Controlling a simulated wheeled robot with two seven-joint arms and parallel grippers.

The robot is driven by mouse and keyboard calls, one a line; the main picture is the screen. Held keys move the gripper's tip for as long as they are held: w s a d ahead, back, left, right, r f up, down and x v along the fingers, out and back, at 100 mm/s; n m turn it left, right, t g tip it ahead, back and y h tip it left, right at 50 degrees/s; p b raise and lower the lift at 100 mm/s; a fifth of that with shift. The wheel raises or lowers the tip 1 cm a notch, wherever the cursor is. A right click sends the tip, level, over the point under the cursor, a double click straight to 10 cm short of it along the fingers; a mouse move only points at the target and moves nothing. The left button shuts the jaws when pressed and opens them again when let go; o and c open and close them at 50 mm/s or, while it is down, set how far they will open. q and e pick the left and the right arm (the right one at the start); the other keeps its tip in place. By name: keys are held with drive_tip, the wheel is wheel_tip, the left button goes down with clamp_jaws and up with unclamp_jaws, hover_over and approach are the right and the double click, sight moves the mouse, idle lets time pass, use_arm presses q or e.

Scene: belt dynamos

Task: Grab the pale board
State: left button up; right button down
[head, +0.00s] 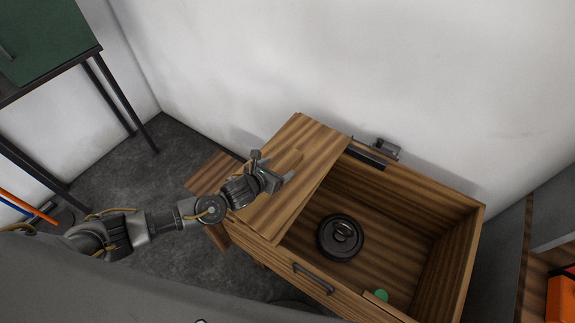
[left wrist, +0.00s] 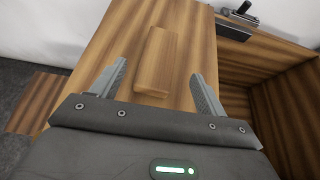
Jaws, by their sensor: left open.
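The pale board (left wrist: 157,50) is a small, plain block of light wood. It lies on the striped wooden lid panel (left wrist: 198,45) at the left part of the crate. In the head view the pale board (head: 288,160) shows just beyond my left gripper, which partly hides it. My left gripper (head: 276,178) is open and empty. In the left wrist view its fingers (left wrist: 157,72) stand apart, one on each side of the board's near end. I cannot tell how high they are above the lid. My right gripper is not in view.
The open wooden crate (head: 452,255) holds a black round disc (head: 340,237) and a green item (head: 381,295). A white wall (head: 350,60) stands close behind. A dark-legged green table (head: 45,45) is at upper left. An orange object (head: 561,297) sits at far right.

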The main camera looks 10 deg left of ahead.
sight(287, 161)
use_arm(q)
drive_tip(key=shift+w+d, duration=0.15)
drive_tip(key=shift+w, duration=0.2)
drive_tip(key=p+x, duration=0.1)
drive_tip(key=x, duration=0.2)
drive_tip(key=shift+w+f, duration=0.15)
drive_tip(key=shift+f, duration=0.05)
drive_tip(key=shift+w+d+f+p, duration=0.15)
drive_tip(key=shift+w+f+p, duration=0.2)
drive_tip(key=shift+w, duration=0.1)
drive_tip(key=c, duration=1.2)
drive_tip(key=shift+r, duration=0.1)
clamp_jaws()
drive_tip(key=shift+r, duration=0.1)
